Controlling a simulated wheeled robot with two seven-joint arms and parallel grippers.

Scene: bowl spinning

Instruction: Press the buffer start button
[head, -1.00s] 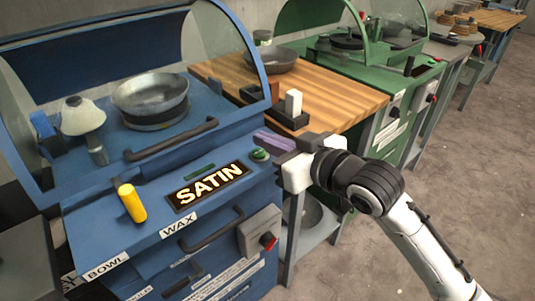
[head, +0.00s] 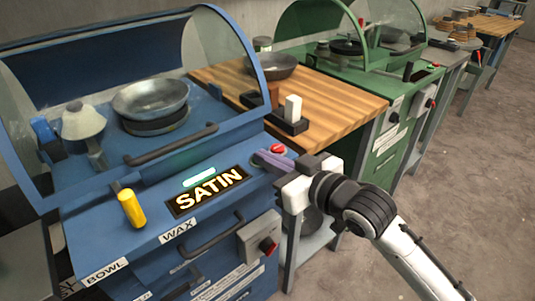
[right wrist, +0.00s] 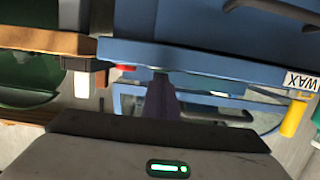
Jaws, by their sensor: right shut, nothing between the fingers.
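The blue buffer machine (head: 150,215) stands at left, with a lit "SATIN" display (head: 208,191) and a glowing green bar (head: 199,176) on its sloped panel. A red button (head: 278,149) shows at the panel's right end; it also shows in the right wrist view (right wrist: 125,68). The green button is hidden behind my right gripper's fingertips. My right gripper (head: 262,158) is shut and empty, its purple fingers down at the panel where the green button was seen. I cannot tell whether they touch it. In the wrist view the fingers (right wrist: 162,98) meet the panel edge. My left gripper is not in view.
A metal bowl (head: 150,97) sits inside the machine under the clear hood. A yellow lever (head: 132,208) stands on the panel's left. A wooden table (head: 335,95) and green machine (head: 410,95) stand right. The floor at right is clear.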

